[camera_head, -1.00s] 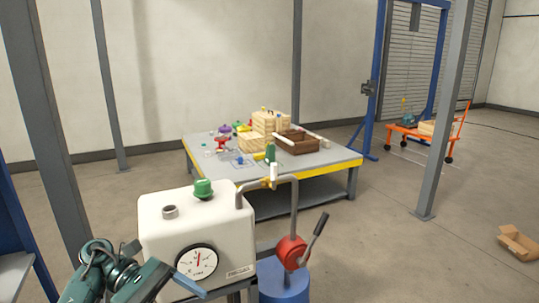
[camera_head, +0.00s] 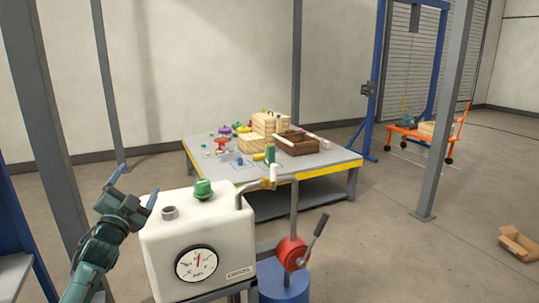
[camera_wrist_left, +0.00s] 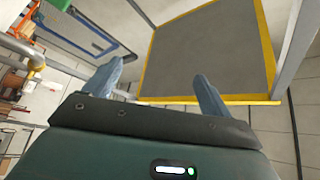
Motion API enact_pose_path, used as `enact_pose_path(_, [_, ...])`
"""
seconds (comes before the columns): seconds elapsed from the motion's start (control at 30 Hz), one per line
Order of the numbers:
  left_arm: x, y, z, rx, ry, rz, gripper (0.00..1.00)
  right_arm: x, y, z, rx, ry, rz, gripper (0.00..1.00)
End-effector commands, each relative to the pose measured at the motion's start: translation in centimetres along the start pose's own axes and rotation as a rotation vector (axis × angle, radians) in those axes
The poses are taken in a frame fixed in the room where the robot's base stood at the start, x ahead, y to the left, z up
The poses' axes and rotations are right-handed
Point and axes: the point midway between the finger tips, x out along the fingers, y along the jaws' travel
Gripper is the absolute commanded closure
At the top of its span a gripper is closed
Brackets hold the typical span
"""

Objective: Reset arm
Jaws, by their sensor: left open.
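My left gripper (camera_head: 136,187) is raised at the left of the white tank (camera_head: 205,240) in the head view, its two blue-grey fingers apart and pointing up. In the left wrist view the fingers (camera_wrist_left: 160,85) are spread with nothing between them. The tank has a round gauge (camera_head: 196,263) on its front and a green cap (camera_head: 203,189) on top. A red pump with a lever (camera_head: 291,252) sits at its right. My right gripper is not in view.
A grey table with a yellow edge (camera_head: 322,170) stands behind the tank, holding wooden boxes (camera_head: 264,134) and small coloured parts. Grey posts (camera_head: 440,120) and an orange cart (camera_head: 422,133) are at the right. A cardboard box (camera_head: 518,244) lies on the floor. Floor between is clear.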

Motion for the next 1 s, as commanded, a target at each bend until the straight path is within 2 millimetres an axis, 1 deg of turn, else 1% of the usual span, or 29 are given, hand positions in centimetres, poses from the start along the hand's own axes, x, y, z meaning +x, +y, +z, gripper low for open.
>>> enact_pose_path(0.03, [-0.1, 0.5, 1.5, -0.101, -0.078, 0.021, 0.17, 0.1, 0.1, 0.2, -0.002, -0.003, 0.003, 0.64])
enact_pose_path(0.1, [-0.4, 1.4, 3.4, -0.245, -0.188, 0.05, 0.17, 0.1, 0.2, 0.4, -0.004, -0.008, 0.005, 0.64])
enact_pose_path(0.2, [-1.1, 2.9, 5.7, -0.433, -0.334, 0.088, 0.17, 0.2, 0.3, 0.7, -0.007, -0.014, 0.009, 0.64])
enact_pose_path(0.27, [-1.7, 4.0, 6.8, -0.54, -0.42, 0.11, 0.17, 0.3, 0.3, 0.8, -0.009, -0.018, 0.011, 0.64])
enact_pose_path(0.3, [-3.0, 5.7, 7.2, -0.562, -0.446, 0.135, 0.17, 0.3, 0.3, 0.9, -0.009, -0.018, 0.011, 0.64])
enact_pose_path(0.4, [-6.0, 9.2, 7.1, -0.56, -0.457, 0.188, 0.17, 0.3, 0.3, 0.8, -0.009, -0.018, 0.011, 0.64])
enact_pose_path(0.47, [-8.1, 11.2, 7.1, -0.564, -0.468, 0.22, 0.17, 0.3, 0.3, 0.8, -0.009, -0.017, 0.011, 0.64])
enact_pose_path(0.57, [-11.9, 14.7, 6.9, -0.577, -0.491, 0.279, 0.17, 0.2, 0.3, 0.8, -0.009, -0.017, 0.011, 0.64])
enact_pose_path(0.6, [-13.8, 16.2, 6.7, -0.585, -0.502, 0.306, 0.17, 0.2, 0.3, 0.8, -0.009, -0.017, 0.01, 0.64])
enact_pose_path(0.67, [-16.8, 18.4, 6.3, -0.598, -0.519, 0.347, 0.17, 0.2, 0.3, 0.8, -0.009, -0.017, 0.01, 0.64])
enact_pose_path(0.7, [-18.9, 19.8, 5.9, -0.609, -0.532, 0.375, 0.17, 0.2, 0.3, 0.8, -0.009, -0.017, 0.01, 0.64])
enact_pose_path(0.77, [-22.3, 21.7, 5.2, -0.629, -0.552, 0.417, 0.17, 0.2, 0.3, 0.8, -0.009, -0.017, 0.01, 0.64])
enact_pose_path(0.8, [-24.7, 22.9, 4.7, -0.644, -0.567, 0.444, 0.17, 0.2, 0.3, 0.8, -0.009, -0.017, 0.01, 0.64])
enact_pose_path(0.87, [-28.2, 24.5, 3.7, -0.668, -0.59, 0.485, 0.17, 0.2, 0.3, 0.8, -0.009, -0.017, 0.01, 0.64])
enact_pose_path(0.9, [-30.7, 25.3, 3.0, -0.687, -0.608, 0.511, 0.17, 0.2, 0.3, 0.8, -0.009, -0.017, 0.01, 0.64])
enact_pose_path(0.97, [-34.1, 26.3, 1.8, -0.714, -0.634, 0.547, 0.17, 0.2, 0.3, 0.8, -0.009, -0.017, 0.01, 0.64])
enact_pose_path(1.0, [-36.3, 26.9, 0.9, -0.734, -0.651, 0.568, 0.17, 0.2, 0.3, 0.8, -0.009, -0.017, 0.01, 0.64])
